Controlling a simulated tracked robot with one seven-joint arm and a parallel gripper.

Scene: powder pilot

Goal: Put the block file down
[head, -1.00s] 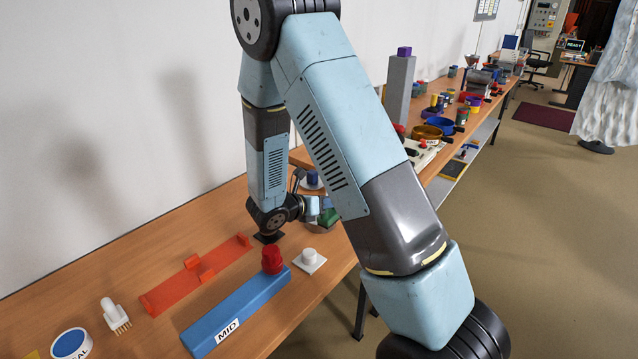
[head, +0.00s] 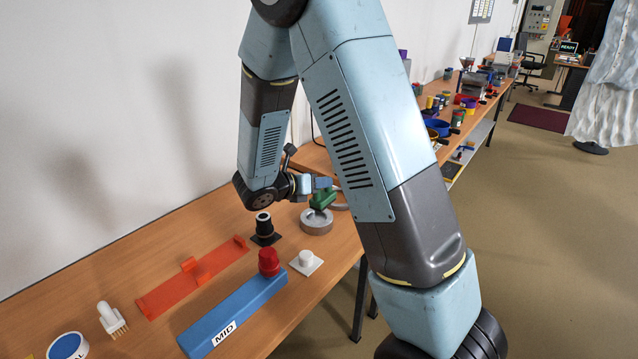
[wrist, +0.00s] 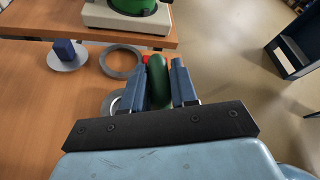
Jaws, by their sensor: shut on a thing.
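The block file, as far as I can tell, is the green rounded piece (head: 322,200) in my gripper (head: 316,184). In the wrist view the green piece (wrist: 158,82) sits between the two blue-grey fingers of my gripper (wrist: 161,72), which are shut on it. Its underside is hidden there. In the head view it is just above, or close behind, a grey ring-shaped dish (head: 316,224); I cannot tell whether they touch.
A black knob on a square base (head: 264,228), a white knob on a plate (head: 306,262), an orange rack (head: 180,290) and a blue MID bar (head: 215,318) with a red knob stand on the bench.

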